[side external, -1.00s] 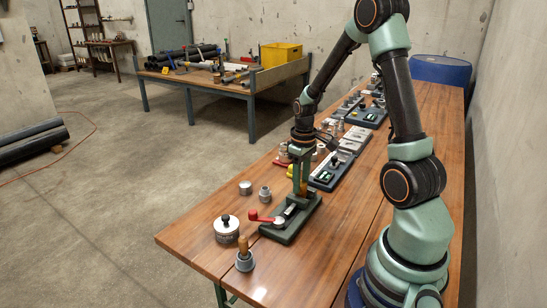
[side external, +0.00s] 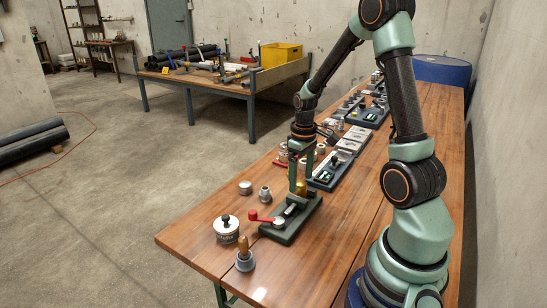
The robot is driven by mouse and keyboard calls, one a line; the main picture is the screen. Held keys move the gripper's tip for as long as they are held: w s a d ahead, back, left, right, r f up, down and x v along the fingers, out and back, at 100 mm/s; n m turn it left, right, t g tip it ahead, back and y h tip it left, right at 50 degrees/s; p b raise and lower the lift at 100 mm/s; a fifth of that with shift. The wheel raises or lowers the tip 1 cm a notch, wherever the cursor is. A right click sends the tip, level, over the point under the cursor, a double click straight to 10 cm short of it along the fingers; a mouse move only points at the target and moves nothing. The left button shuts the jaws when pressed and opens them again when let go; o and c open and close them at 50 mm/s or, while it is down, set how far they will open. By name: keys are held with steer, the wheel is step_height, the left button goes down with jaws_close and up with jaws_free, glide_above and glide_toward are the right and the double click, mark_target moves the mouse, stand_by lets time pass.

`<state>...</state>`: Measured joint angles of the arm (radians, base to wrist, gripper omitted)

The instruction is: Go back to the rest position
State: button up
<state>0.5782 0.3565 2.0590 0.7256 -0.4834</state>
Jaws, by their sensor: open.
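My gripper (side external: 299,176) hangs pointing down over the green fixture (side external: 291,218) on the wooden workbench (side external: 345,235). Its two fingers are apart, and a small brass-coloured part (side external: 301,188) shows by the right finger, low on the fixture. I cannot tell whether the fingertips touch the fixture. The fixture has a red-handled lever (side external: 260,216) at its left end.
A silver pot with a black knob (side external: 227,229), a wooden-handled tool in a grey cup (side external: 244,255) and two small metal fittings (side external: 265,194) stand left of the fixture. More fixtures (side external: 330,171) line the bench behind. The front of the bench is clear.

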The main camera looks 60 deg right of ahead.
steer(key=shift+r, duration=2.25)
steer(key=s+a+r+t, duration=0.1)
steer(key=a+r+t, duration=0.1)
steer(key=a+r, duration=0.4)
steer(key=s+a+r+n+t, duration=0.1)
steer(key=a+r+t, duration=0.2)
steer(key=a+r, duration=0.4)
steer(key=a, duration=0.7)
steer(key=shift+s+a+t, duration=0.2)
steer(key=shift+s+t, duration=0.1)
steer(key=shift+r, duration=0.1)
